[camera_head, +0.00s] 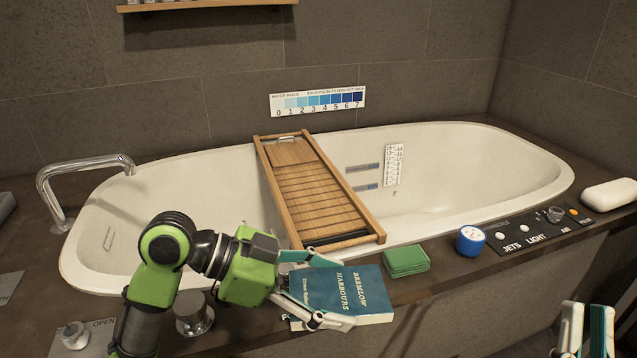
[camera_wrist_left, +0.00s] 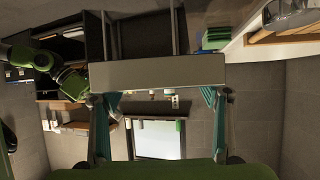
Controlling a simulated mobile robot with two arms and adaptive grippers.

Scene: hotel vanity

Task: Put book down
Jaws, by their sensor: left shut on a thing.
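A teal book (camera_head: 345,290) with pale lettering is held by my left gripper (camera_head: 331,293) at the front ledge of the bathtub. The fingers lie at opposite edges of the book, and it looks roughly flat, cover up. I cannot tell whether its underside touches the ledge. In the left wrist view the book is a grey bar (camera_wrist_left: 158,72) spanning between the fingers of the left gripper (camera_wrist_left: 160,97). My right gripper (camera_head: 587,330) is at the bottom right, away from the book, its fingers pointing up; its opening is unclear.
A wooden bath tray (camera_head: 312,190) spans the white tub (camera_head: 440,215). Right of the book on the dark ledge are a green stack (camera_head: 405,262), a blue round dial (camera_head: 470,241) and a control panel (camera_head: 540,229). A metal knob (camera_head: 194,315) stands left of the book.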

